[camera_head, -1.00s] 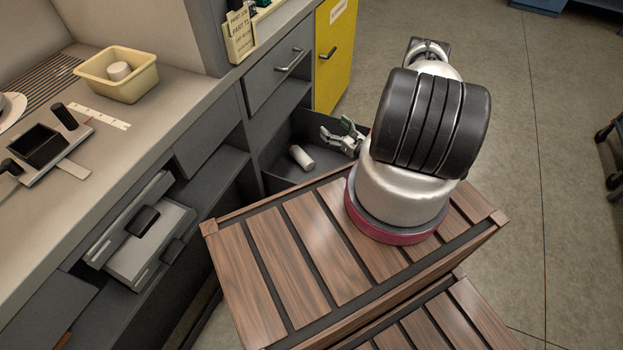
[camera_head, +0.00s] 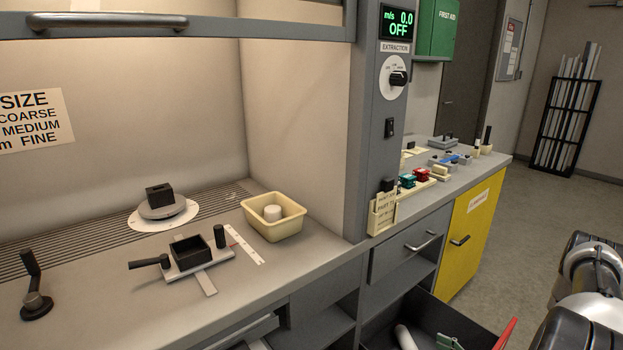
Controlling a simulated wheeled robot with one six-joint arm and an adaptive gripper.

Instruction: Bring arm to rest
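My arm (camera_head: 590,285), black and silver, shows at the lower right and is cut off by the frame's edges.
The counter holds a cream tub (camera_head: 273,229) with a white cup, a black-handled fixture (camera_head: 190,258) and a disc with a black block (camera_head: 160,201). A yellow cabinet (camera_head: 472,250) stands right of the drawer. A thin red piece (camera_head: 506,334) is at the bottom edge. Floor at right is open.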

